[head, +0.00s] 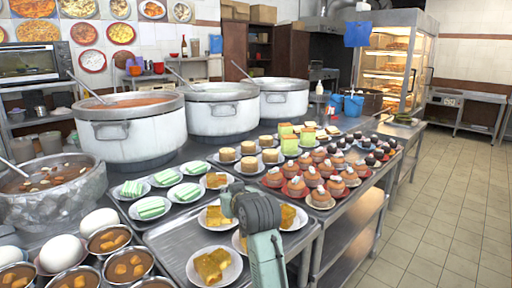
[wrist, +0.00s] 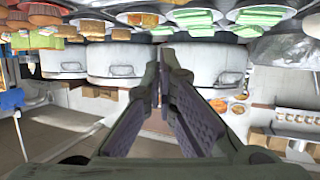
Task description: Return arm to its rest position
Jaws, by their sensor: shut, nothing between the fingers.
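My gripper (wrist: 162,62) is shut and empty in the wrist view, its fingers close together in the middle. That view is upside down, with the food at its top and the big pots behind the fingers. In the head view my arm rises from the bottom edge, and its dark joint is over the front of the steel counter (head: 172,238), above plates of yellow cake (head: 212,265). The fingers cannot be made out clearly there.
Three big stockpots (head: 130,135) stand along the counter's back. Green cakes (head: 150,207), brown cupcakes (head: 320,198) and a metal soup pot (head: 50,200) crowd it. A glass display cabinet (head: 392,65) stands behind. Open tiled floor (head: 445,215) is at right.

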